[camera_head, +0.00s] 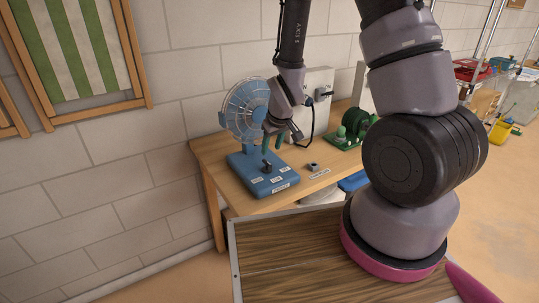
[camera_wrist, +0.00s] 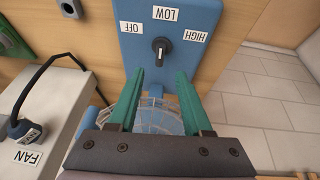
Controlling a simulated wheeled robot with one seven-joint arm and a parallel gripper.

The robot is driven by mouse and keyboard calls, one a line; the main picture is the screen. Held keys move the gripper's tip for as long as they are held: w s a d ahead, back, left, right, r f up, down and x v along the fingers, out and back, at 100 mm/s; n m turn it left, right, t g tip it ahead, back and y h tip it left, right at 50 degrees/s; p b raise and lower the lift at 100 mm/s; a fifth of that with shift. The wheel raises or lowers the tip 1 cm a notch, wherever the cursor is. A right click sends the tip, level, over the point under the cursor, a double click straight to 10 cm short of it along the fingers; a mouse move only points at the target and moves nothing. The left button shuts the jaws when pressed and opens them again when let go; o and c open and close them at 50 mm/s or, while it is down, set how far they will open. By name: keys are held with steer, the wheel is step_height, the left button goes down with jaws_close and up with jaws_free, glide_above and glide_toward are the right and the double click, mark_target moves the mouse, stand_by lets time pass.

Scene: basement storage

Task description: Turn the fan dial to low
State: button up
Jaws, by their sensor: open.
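The blue desk fan (camera_head: 246,108) stands on a wooden table, its base (camera_head: 250,181) towards the front. On the base is a small black dial (camera_wrist: 161,50), with white labels OFF (camera_wrist: 131,27) to its left, LOW (camera_wrist: 165,14) above and HIGH (camera_wrist: 195,36) to its right in the wrist view. The dial's black bar lies nearly upright in that view; I cannot tell which end is its pointer. My gripper (camera_wrist: 162,72) is open and empty. Its two green fingers are spread, with the dial just beyond and between their tips in the picture. Contact is not visible.
The wooden table (camera_head: 215,150) stands against a brick wall. A white panel with a plug labelled FAN (camera_wrist: 28,145) is beside the fan. A green machine (camera_head: 352,128) stands further right. A wood-grain surface (camera_head: 290,265) lies in front.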

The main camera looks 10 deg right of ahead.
steer(key=shift+v, duration=1)
steer(key=s+d+r+m+t+y, duration=0.1)
steer(key=d+r+m, duration=0.15)
steer(key=r, duration=0.85)
steer(key=s+d+r+m, duration=0.2)
steer(key=d+r, duration=0.1)
steer(key=r, duration=0.7)
steer(key=s+d+r+m+t, duration=0.1)
steer(key=s+d+r+m, duration=0.2)
steer(key=s+r, duration=1)
steer(key=shift+s+d+r+m+t, duration=0.25)
steer(key=shift+r+m+t, duration=0.1)
steer(key=shift+m, duration=0.1)
